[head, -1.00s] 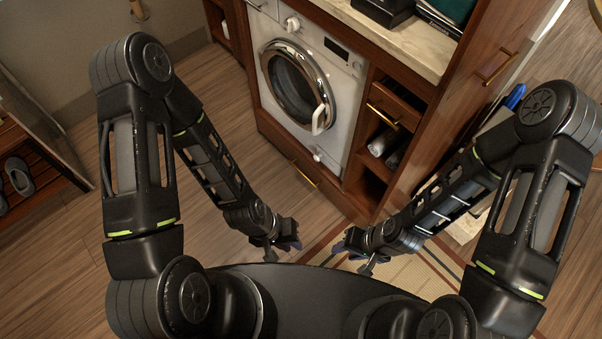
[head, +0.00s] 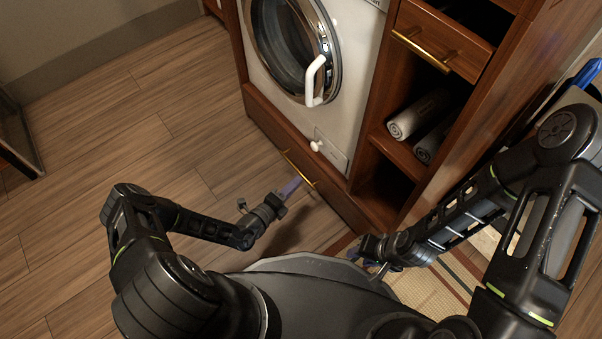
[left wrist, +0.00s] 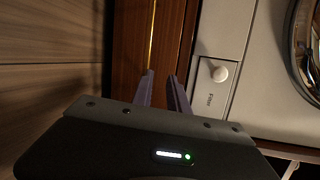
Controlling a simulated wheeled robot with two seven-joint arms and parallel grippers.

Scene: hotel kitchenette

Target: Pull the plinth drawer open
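The plinth drawer (head: 270,126) is a low wooden front under the washing machine, with a slim brass bar handle (head: 299,169). It looks shut, flush with the cabinet base. My left gripper (head: 290,187) is just in front of the handle, low over the floor. In the left wrist view its two fingers (left wrist: 163,92) are apart with nothing between them. There the handle (left wrist: 152,38) runs up the drawer front, in line with the left finger's tip; contact cannot be told. My right gripper (head: 367,247) is low by the cabinet's right part, its fingers too small to read.
The washing machine (head: 345,75) has a round door and a small white knob (head: 316,146) above the drawer. An upper drawer (head: 445,40) and open shelves with rolled towels (head: 418,114) are to the right. A striped rug (head: 430,285) lies at front right.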

